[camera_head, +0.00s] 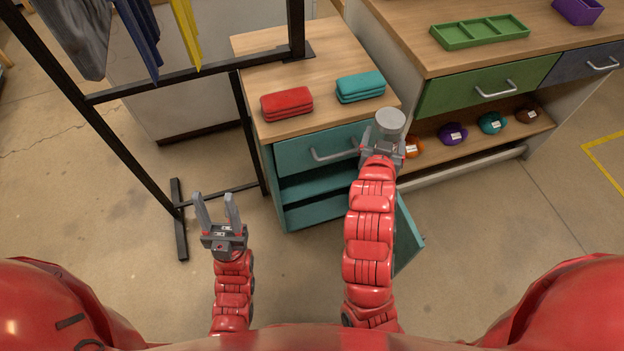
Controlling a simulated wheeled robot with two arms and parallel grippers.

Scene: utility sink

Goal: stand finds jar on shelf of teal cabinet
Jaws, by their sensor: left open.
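The teal cabinet (294,160) stands in the middle, with a closed drawer on top and an open shelf space (316,186) below. Its teal door (408,236) hangs open at the right, partly hidden by my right arm. My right gripper (384,137) is at the cabinet's right front edge, shut on a grey jar (390,124) as far as I can see; the fingers are mostly hidden. My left gripper (219,211) is open and empty, low over the floor left of the cabinet. I see no jar on the visible part of the shelf.
A red case (286,103) and a teal case (360,87) lie on the cabinet top. A black rack (134,150) with hanging cloths stands left. A bench with a green drawer (485,91) and a low shelf of several small coloured items stands right. The floor in front is clear.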

